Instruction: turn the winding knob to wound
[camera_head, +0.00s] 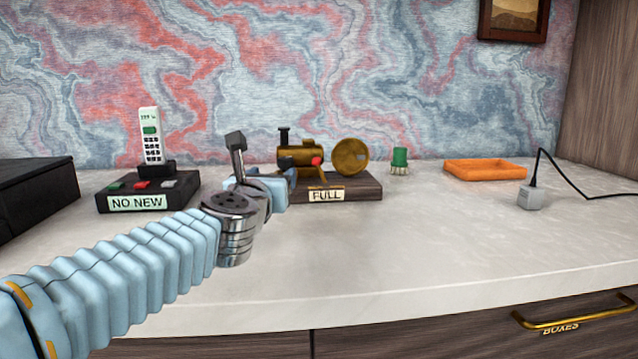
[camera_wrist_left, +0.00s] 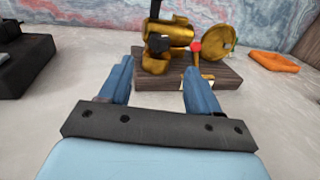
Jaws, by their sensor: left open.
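A brass steam-engine-like machine (camera_head: 302,158) with a round brass wheel (camera_head: 350,156) stands on a dark wooden base (camera_head: 362,189) labelled "FULL". It has a red knob (camera_head: 316,161) on its front, and the wrist view shows a black knob (camera_wrist_left: 158,43) left of the red knob (camera_wrist_left: 195,47). I cannot tell which one is the winding knob. My left gripper (camera_wrist_left: 158,68) is open with nothing between its fingers, in front of the machine and pointing at it. In the head view my left gripper (camera_head: 276,184) overlaps the left end of the base. My right gripper is out of view.
A cordless phone (camera_head: 151,135) stands on a dark block labelled "NO NEW" to the left, near a black box (camera_head: 35,195). A green part (camera_head: 399,160), an orange tray (camera_head: 485,169) and a grey plug with a black cord (camera_head: 530,197) are to the right. The front right desktop is clear.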

